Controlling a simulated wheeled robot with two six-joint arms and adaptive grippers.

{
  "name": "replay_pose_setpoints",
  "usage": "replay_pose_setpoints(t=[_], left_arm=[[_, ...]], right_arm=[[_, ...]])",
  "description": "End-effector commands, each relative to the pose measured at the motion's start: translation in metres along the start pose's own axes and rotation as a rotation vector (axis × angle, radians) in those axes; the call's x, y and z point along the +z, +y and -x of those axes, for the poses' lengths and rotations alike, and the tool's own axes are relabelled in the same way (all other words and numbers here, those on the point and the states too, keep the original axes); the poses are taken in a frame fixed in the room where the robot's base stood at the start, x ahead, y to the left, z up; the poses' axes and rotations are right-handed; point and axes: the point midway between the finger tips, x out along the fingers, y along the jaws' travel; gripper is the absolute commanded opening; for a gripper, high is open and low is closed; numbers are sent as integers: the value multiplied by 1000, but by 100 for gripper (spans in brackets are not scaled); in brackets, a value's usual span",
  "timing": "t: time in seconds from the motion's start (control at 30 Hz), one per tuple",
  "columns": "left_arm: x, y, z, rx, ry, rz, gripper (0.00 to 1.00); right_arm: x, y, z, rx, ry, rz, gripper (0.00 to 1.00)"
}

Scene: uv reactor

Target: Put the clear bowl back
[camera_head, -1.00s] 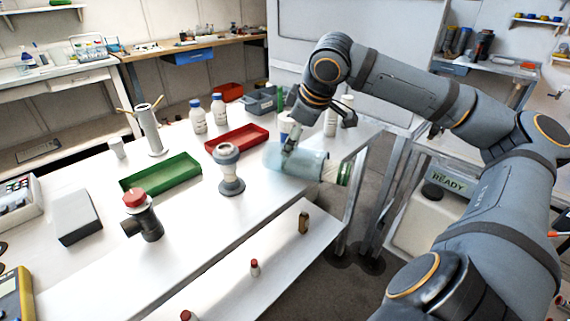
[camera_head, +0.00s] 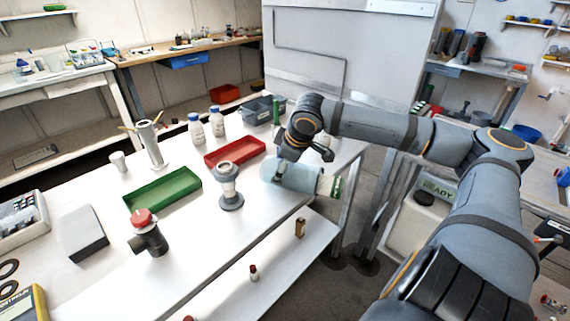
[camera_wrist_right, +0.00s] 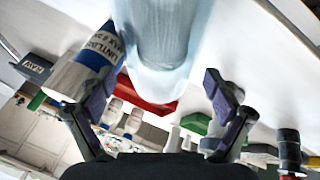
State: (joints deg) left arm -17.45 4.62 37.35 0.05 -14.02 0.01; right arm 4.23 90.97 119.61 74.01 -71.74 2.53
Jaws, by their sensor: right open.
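The clear bowl (camera_head: 290,174) is a pale blue, see-through cylinder lying on its side near the right edge of the white table. A green-and-white part (camera_head: 334,185) shows at its right end. My right gripper (camera_wrist_right: 158,84) is open. In the head view its hand (camera_head: 302,148) is just behind and above the bowl, and its fingers are mostly hidden. In the right wrist view the clear bowl (camera_wrist_right: 165,35) reaches down between the two spread fingers; I cannot tell whether they touch it. A grey-and-white fitting (camera_head: 228,186) stands upright left of the bowl. My left gripper is out of view.
A white-and-blue canister (camera_wrist_right: 88,68) is close to the left finger in the wrist view. Red (camera_head: 235,152) and green (camera_head: 162,190) trays, white bottles (camera_head: 196,130) and a red-capped valve (camera_head: 148,232) stand on the table. The lower front shelf is mostly clear.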

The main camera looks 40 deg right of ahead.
Motion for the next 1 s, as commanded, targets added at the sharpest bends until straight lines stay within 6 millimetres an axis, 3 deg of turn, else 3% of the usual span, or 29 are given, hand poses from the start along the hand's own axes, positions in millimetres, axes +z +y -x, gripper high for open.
replay_pose_setpoints(t=[0.03,0.43,0.6,0.9,1.0], left_arm=[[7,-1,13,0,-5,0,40],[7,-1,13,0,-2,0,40],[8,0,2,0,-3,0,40],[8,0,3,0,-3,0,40],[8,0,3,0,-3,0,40]], right_arm=[[-3,0,5,-5,0,-2,90],[1,-1,-17,4,-8,5,90],[2,-1,-37,3,-5,1,90],[-1,-1,-39,1,1,-2,90],[-1,-1,-39,1,1,-2,79]])
